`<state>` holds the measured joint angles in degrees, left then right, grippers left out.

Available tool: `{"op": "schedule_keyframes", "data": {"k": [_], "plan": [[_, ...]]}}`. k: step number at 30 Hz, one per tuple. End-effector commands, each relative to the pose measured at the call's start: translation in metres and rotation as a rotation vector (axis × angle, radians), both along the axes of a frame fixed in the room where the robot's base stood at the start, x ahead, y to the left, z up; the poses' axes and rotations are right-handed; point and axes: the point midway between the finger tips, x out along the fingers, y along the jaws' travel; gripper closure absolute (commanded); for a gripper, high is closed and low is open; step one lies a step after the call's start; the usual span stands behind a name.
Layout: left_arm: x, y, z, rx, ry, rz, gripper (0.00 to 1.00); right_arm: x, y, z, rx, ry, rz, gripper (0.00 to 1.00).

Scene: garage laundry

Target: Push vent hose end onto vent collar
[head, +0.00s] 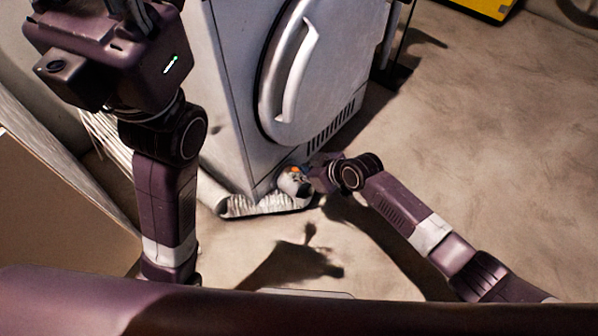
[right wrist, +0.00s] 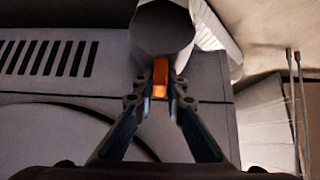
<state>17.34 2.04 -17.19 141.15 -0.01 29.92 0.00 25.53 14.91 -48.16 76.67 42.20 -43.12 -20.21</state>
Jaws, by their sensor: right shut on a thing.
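The white ribbed vent hose (head: 265,204) lies on the floor along the foot of the white dryer and runs back along its left side. Its end (right wrist: 163,28) shows in the right wrist view as a round, dark opening in a grey cuff. An orange tab (right wrist: 160,76) on it sits between my right gripper's (right wrist: 160,100) fingertips, and the gripper is shut on it. In the head view my right gripper (head: 302,180) is low at the dryer's front bottom corner. My left gripper (head: 135,12) is raised at top left, its fingers partly cut off. I cannot make out the vent collar.
The dryer (head: 235,100) stands at top centre, with a round door and a vent grille (right wrist: 45,58). A cardboard-coloured panel (head: 55,215) is at the left. A yellow case (head: 485,8) is at the top right. The floor (head: 490,150) at right is clear.

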Motion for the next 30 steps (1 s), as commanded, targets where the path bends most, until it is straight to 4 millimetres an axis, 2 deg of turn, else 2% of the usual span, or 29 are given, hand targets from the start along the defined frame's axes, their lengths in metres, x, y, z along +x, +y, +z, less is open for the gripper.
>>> {"op": "schedule_keyframes", "data": {"k": [24, 25, 30], "plan": [[-0.0037, -0.0005, 0.0029, 0.002, -0.018, 0.001, 0.60, 0.0033, 0.0043, -0.0001, 0.000, 0.000, 0.000, 1.00], [-0.0038, -0.0005, 0.0031, 0.002, -0.018, 0.001, 0.60, 0.0034, 0.0045, 0.0000, 0.000, 0.001, -0.001, 0.88], [-0.0035, -0.0005, 0.0032, 0.002, -0.017, 0.001, 0.60, 0.0030, 0.0043, -0.0002, 0.000, 0.001, -0.001, 0.69]]}}
